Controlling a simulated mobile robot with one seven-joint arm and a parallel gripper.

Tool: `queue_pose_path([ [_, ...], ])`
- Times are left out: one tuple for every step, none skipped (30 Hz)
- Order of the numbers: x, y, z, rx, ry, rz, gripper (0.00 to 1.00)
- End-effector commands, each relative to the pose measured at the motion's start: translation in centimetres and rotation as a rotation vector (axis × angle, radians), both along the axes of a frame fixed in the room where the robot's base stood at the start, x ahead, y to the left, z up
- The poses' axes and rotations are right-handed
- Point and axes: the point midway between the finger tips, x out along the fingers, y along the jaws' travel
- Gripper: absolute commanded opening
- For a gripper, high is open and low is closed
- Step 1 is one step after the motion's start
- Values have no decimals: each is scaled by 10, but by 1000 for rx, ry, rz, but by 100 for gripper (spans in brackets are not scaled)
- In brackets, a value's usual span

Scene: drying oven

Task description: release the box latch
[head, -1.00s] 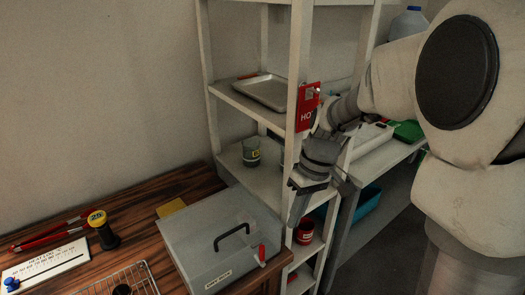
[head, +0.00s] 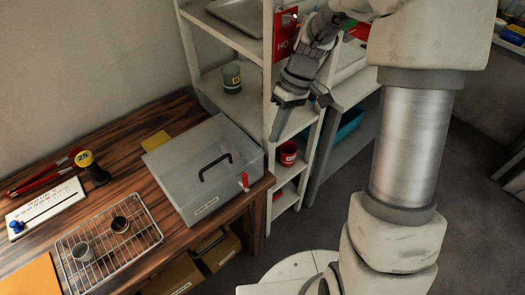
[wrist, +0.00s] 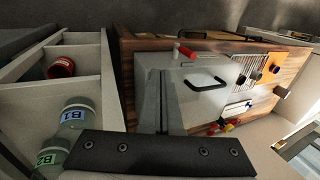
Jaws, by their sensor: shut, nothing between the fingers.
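The grey box (head: 190,160) stands on the wooden table's right end, with a black arched handle (head: 215,168) on its closed lid. A red latch (head: 244,180) sits on its front side near the right corner. In the wrist view, the box (wrist: 195,105) and red latch (wrist: 187,51) lie beyond my fingers. My gripper (head: 275,138) points down beside the white shelf post, behind and right of the box, apart from the latch. In the wrist view its fingers (wrist: 160,75) are together and empty.
A white shelf (head: 220,95) with a labelled beaker (head: 232,78) and a red cup (head: 287,153) stands close to my gripper. A wire rack (head: 110,245) with small cups sits left of the box. Open floor (head: 320,215) lies right of the table.

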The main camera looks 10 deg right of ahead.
Motion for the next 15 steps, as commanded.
queue_pose_path([
  [-2, 2, -7, 0, 3, 1, 0],
  [-3, 4, -11, 0, 5, 1, 0],
  [-5, 6, -18, 0, 5, 1, 0],
  [-6, 7, -23, 0, 5, 1, 0],
  [-7, 9, -29, 1, 6, 1, 0],
  [-9, 12, -37, 1, 6, 1, 0],
  [-11, 14, -44, 0, 6, 2, 0],
  [-12, 16, -50, 0, 7, 2, 0],
  [-14, 19, -58, 0, 6, 2, 0],
  [-15, 21, -64, 1, 6, 1, 0],
  [-17, 23, -70, 0, 5, 1, 0],
  [-18, 25, -78, 0, 6, 1, 0],
  [-20, 27, -83, 0, 6, 2, 0],
  [-21, 29, -89, 0, 6, 2, 0],
  [-23, 34, -89, 0, 2, 4, 0],
])
